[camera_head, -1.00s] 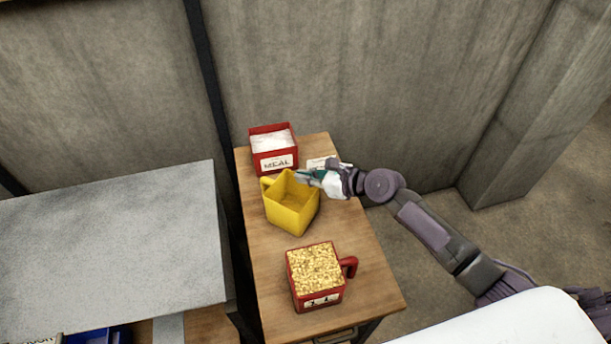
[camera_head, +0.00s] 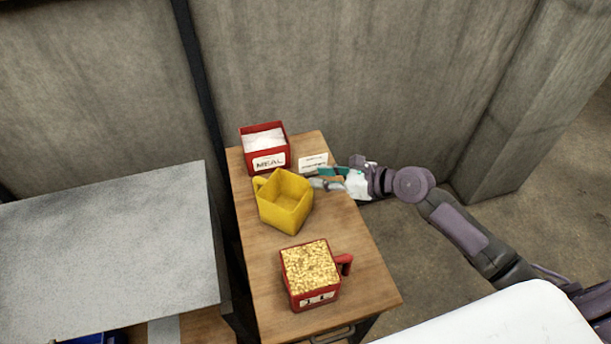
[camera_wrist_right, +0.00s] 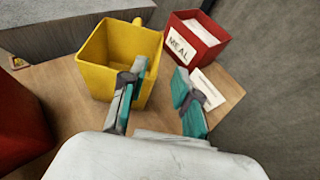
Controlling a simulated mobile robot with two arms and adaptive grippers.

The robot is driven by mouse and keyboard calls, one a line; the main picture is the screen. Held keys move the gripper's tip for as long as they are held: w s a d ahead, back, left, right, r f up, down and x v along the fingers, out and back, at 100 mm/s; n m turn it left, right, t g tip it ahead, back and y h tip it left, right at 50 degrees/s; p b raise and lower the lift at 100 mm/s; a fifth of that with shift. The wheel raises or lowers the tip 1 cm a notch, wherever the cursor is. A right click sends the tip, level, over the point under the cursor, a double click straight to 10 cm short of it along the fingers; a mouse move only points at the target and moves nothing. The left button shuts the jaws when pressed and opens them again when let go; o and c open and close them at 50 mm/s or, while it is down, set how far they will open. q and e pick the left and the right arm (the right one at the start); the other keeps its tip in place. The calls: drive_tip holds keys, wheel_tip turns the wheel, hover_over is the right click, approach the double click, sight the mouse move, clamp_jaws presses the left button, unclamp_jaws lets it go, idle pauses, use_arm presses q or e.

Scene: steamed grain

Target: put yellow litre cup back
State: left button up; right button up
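The yellow litre cup (camera_head: 284,203) stands upright and empty on the wooden table, between a red MEAL box and a red grain cup. It also shows in the right wrist view (camera_wrist_right: 106,55), at the upper left. My right gripper (camera_head: 322,178) is just right of the yellow cup, with its fingers spread and nothing between them. In the right wrist view the gripper (camera_wrist_right: 156,82) has one teal-padded finger overlapping the cup's near side; I cannot tell whether it touches. My left gripper is not in view.
The red MEAL box (camera_head: 265,148) stands at the table's back, with a white card (camera_head: 313,162) beside it. The red grain-filled cup (camera_head: 310,273) stands at the front. A grey slab (camera_head: 105,240) lies left of the wooden table (camera_head: 262,305).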

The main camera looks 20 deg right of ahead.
drive_tip(key=shift+v, duration=2.25)
